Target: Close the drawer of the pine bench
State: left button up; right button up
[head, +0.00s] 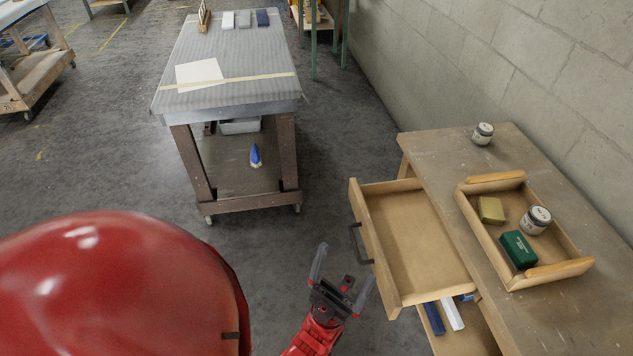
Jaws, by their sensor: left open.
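The pine bench (440,160) stands at the right against the block wall. Its drawer (415,235) is pulled out to the left and looks empty inside. A dark bar handle (355,243) is on the drawer's front panel (376,250). My left gripper (345,268) is open and empty, just below and left of the handle in the picture. Its fingers show no hold on the handle; whether one touches the drawer front I cannot tell. My right gripper is out of view.
On the bench top is a wooden tray (486,231) with a green box, a yellowish block and a jar; another jar (483,134) stands behind. Blue and white items (452,313) lie on a shelf below the drawer. A padded cart (232,60) stands at the back; bare floor lies between.

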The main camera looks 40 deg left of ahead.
aim_at(413, 259)
jog(key=u, duration=0.65)
jog(key=i+z, duration=0.25)
jog(key=i, duration=0.25)
